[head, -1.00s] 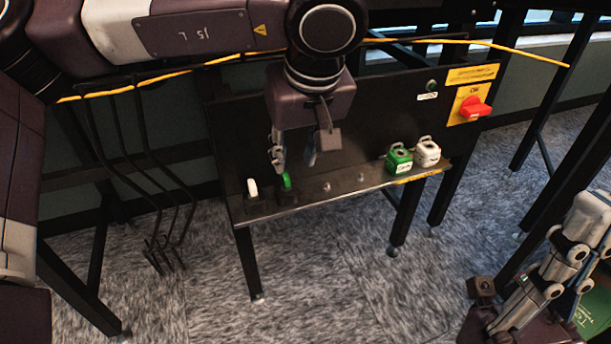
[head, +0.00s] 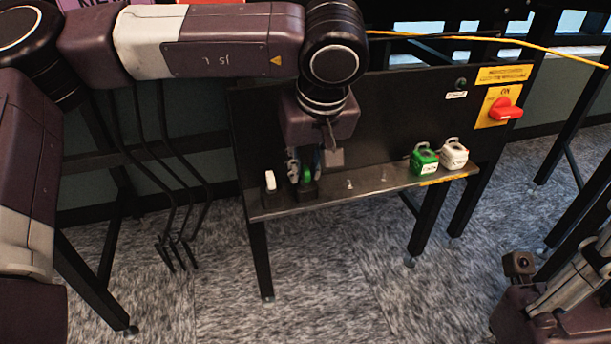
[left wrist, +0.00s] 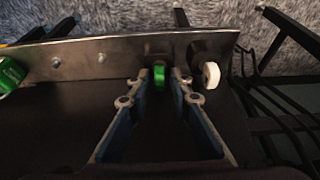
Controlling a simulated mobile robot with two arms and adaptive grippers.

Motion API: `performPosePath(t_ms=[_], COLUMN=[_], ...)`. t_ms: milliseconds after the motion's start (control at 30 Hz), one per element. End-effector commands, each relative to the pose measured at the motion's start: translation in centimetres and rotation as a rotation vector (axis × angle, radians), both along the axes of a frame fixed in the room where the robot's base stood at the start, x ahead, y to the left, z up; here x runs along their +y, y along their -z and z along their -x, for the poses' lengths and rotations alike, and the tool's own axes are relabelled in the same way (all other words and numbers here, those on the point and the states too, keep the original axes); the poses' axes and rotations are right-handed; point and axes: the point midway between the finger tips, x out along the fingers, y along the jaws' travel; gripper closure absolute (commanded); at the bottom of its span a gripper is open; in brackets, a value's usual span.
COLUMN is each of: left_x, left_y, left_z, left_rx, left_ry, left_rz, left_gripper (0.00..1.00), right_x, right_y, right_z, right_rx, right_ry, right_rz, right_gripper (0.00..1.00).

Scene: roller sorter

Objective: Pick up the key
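A green key (head: 307,175) stands in a black holder on the narrow shelf of the dark panel. A white key (head: 270,181) stands in a similar holder to its left. My left gripper (head: 305,170) is open, pointing down, with a finger on either side of the green key. In the left wrist view, the green key (left wrist: 159,78) shows between the fingertips (left wrist: 162,75), with gaps visible beside it. The white key (left wrist: 211,75) is just outside the right finger. My right gripper (head: 562,292) is partly in view at lower right, its fingertips unclear.
A green padlock (head: 424,162) and a white padlock (head: 454,153) stand at the shelf's right end. A red rotary switch (head: 505,109) on a yellow plate is on the panel above. A yellow cable (head: 480,40) runs behind. The shelf's middle holds only small pegs.

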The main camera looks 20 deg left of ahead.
Motion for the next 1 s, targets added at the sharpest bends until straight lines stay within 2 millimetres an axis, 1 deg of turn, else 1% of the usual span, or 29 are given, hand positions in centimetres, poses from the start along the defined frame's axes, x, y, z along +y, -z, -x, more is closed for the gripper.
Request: performPosePath(t_ms=[33,133,500,667,767,867,967,1000], left_x=[0.0,0.0,0.0,0.0,-0.1,-0.1,-0.1,-0.1], left_y=[0.0,0.0,0.0,-0.7,-1.7,-3.3,-5.6,-6.8], left_z=[0.0,0.0,0.0,0.0,0.0,0.0,0.0,0.0], left_rx=[0.000,0.000,0.000,-0.001,-0.002,-0.002,-0.003,-0.003], left_ry=[0.000,0.000,0.000,0.000,0.001,0.001,0.000,0.000], left_rz=[0.000,0.000,0.000,0.001,0.001,0.001,0.001,0.002], left_gripper=[0.89,1.00,1.00,1.00,1.00,1.00,1.00,1.00], right_x=[0.0,0.0,0.0,0.0,-0.1,-0.1,-0.2,-0.3], right_y=[0.0,0.0,0.0,-0.3,-0.6,0.4,0.6,0.8], right_z=[0.0,0.0,0.0,0.1,0.1,-0.1,0.0,0.0], right_rx=[0.000,0.000,0.000,-0.002,0.002,0.046,0.076,0.091], right_ry=[0.000,0.000,0.000,-0.001,-0.001,-0.002,-0.004,-0.004], right_rz=[0.000,0.000,0.000,-0.002,-0.004,-0.002,-0.004,-0.005], right_gripper=[1.00,1.00,1.00,1.00,1.00,1.00,1.00,1.00])
